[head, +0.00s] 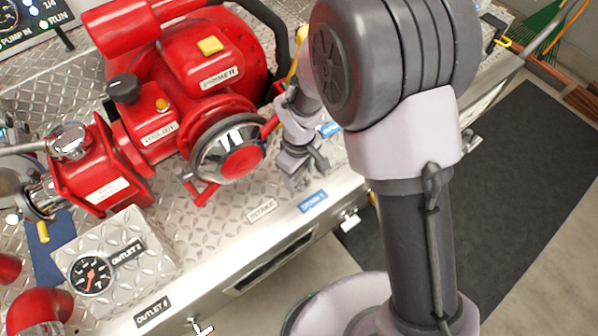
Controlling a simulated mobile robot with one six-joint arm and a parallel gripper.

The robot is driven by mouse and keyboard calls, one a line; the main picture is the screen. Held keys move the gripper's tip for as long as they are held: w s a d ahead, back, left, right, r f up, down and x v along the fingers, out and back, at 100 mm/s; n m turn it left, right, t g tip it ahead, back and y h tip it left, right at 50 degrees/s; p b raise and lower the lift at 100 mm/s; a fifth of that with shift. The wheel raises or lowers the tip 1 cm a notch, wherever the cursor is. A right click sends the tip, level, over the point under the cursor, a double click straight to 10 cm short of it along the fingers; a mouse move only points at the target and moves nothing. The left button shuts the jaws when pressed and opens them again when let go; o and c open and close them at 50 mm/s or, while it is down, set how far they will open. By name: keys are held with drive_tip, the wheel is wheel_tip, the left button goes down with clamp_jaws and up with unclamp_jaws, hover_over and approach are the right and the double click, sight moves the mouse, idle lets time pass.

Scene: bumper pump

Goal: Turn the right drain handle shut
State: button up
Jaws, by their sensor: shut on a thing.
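My gripper (303,176) is low over the front part of the pump deck, right of the round chrome intake cap. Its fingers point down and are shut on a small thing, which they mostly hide. By its place beside the blue drain labels it seems to be the right drain handle, but its shape and angle cannot be made out. One blue label (312,201) lies just below the fingertips at the deck edge. A second blue label (330,128) shows partly behind my gripper.
The red pump (190,70) with its chrome and red cap (228,147) stands close left of my gripper. A silver fitting (350,219) sticks out below the deck edge. A gauge box (120,262) stands at lower left. A dark mat (500,190) lies on the clear floor at right.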

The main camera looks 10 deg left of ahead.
sight(299, 175)
drive_tip(key=m, duration=0.3)
drive_tip(key=o, duration=1.4)
drive_tip(key=shift+c, duration=0.2)
wheel_tip(299, 175, up, 18)
drive_tip(key=p, duration=0.6)
drive_tip(key=shift+f+p, duration=0.25)
drive_tip(key=shift+p, duration=0.1)
